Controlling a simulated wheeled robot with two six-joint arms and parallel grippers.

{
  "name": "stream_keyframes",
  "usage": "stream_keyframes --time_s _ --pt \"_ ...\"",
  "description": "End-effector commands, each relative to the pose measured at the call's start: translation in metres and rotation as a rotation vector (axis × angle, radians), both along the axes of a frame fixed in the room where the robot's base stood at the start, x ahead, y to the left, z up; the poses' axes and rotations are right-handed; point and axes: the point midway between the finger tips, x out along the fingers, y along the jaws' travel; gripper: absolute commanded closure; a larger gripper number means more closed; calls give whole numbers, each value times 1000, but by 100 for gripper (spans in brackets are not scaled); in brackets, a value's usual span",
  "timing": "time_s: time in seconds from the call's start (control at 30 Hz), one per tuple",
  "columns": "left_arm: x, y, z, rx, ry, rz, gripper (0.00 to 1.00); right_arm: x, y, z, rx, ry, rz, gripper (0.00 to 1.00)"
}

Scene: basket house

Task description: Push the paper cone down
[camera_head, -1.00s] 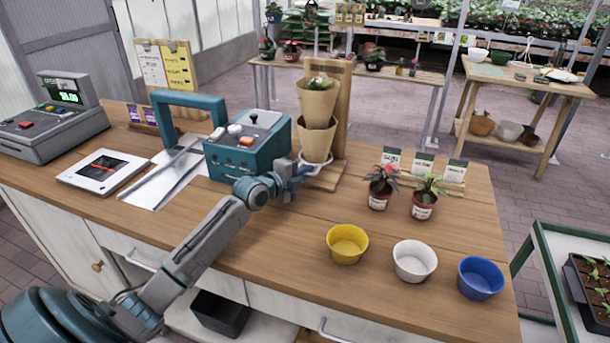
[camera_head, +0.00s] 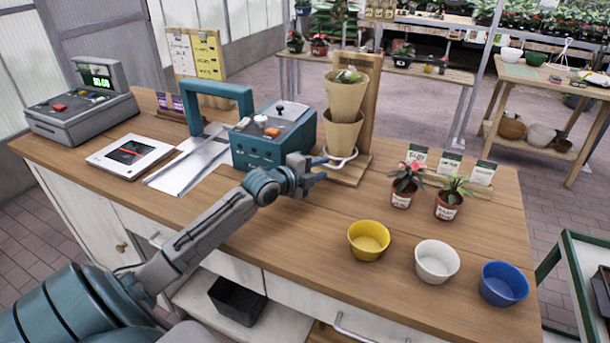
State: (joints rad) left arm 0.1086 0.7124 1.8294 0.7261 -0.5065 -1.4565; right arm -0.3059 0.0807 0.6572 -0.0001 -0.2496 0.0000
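Two brown paper cones are stacked on a wooden stand (camera_head: 367,110) on the counter. The upper paper cone (camera_head: 345,98) holds a small green plant (camera_head: 348,76) at its top. My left gripper (camera_head: 318,172) is in front of and slightly left of the ring, below the cones. Its fingers look spread and empty, and I see no contact with the cone. My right gripper is not in view.
A teal machine (camera_head: 272,135) with a handle stands left of the stand. Two potted plants (camera_head: 405,185) (camera_head: 449,197) and yellow (camera_head: 368,241), white (camera_head: 437,262) and blue (camera_head: 503,284) bowls are to the right. The counter (camera_head: 300,235) in front is clear.

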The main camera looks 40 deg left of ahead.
Motion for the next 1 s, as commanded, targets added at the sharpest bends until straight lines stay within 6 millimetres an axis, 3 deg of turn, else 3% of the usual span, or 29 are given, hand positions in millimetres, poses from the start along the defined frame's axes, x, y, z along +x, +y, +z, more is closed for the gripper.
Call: stream_keyframes --time_s 0.1,0.4,0.97,1.0 --pt "-21 2 3 8 2 -5 69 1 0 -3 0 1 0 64" --pt "-56 10 12 6 2 2 69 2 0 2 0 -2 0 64" --pt "-69 11 15 -2 -1 -3 69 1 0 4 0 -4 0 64" --pt "-69 11 15 -2 -1 -3 75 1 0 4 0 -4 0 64"
